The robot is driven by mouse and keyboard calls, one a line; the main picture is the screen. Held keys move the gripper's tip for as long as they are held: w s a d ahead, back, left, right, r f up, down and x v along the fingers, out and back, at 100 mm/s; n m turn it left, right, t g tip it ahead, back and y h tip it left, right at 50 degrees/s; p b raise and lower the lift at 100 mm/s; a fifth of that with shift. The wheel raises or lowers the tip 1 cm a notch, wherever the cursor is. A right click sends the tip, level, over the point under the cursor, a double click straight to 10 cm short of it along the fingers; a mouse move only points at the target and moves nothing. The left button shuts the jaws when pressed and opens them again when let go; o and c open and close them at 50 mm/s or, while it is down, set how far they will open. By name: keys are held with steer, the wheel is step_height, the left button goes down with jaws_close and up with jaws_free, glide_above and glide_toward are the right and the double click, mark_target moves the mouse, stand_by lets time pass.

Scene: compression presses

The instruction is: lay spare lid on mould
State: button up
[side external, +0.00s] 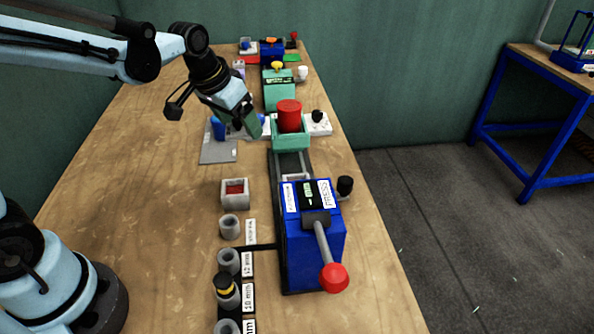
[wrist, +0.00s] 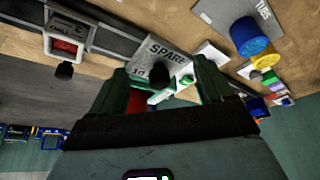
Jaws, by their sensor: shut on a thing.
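My gripper (side external: 250,128) is over the middle of the bench, left of the green carriage, tilted down to the right. In the wrist view its two dark green fingers (wrist: 162,85) are shut on a small piece, which I take to be the spare lid. A pale label plate reading SPARE (wrist: 165,52) lies beyond the fingers. The square grey mould (side external: 235,203) has a red inside and stands apart from my gripper, nearer the camera.
A blue press (side external: 315,250) with a red-knobbed lever stands at the front right. A red cylinder (side external: 289,115) stands in the green carriage (side external: 290,142). A grey mat (side external: 217,155) carries a blue tub (side external: 218,128). Several grey cups line the front. The bench's left side is clear.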

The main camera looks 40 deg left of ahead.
mark_target(238, 119)
step_height(238, 119, up, 6)
steer(key=shift+r, duration=0.25)
steer(key=shift+d+r+m, duration=0.1)
steer(key=shift+d+m, duration=0.3)
steer(key=d+m+g+h, duration=0.5)
steer(key=d+m, duration=0.9)
steer(key=m, duration=0.3)
steer(key=shift+t, duration=0.3)
steer(key=shift+w+f, duration=0.15)
steer(key=shift+f, duration=2.35)
steer(key=shift+f, duration=2.95)
steer(key=shift+f, duration=0.55)
